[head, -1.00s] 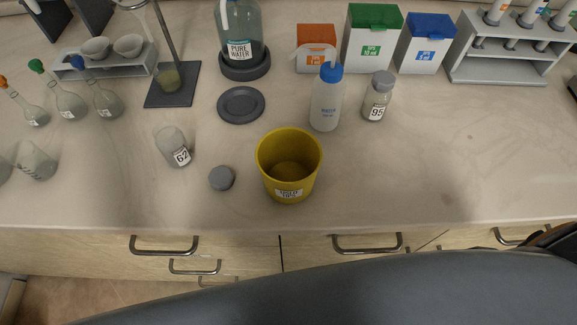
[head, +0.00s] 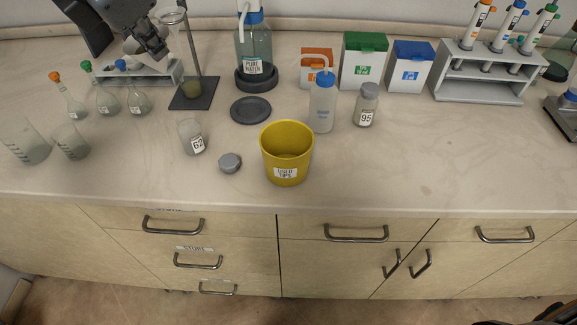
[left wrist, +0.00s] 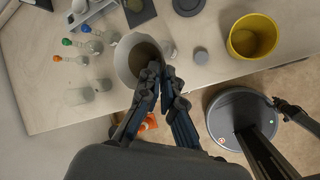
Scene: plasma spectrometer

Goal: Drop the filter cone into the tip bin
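The filter cone (left wrist: 133,50) is a pale, wide-mouthed cone with a brown inside, close up in the left wrist view. My left gripper (left wrist: 160,72) has its fingers closed together at the cone's rim and seems to pinch it, above the counter. In the head view my left gripper (head: 160,50) is at the top left, beside the glass funnel (head: 173,17) on its stand. The tip bin (head: 287,155) is a yellow open tub labelled "used tips" near the counter's front. My right gripper (left wrist: 280,103) seems to show small at the right; its fingers are unclear.
Bottle 62 (head: 192,138) and a grey cap (head: 230,163) stand left of the bin. A wash bottle (head: 322,105) and bottle 95 (head: 366,106) stand behind it. Flasks (head: 106,100) are at the left. The counter right of the bin is clear.

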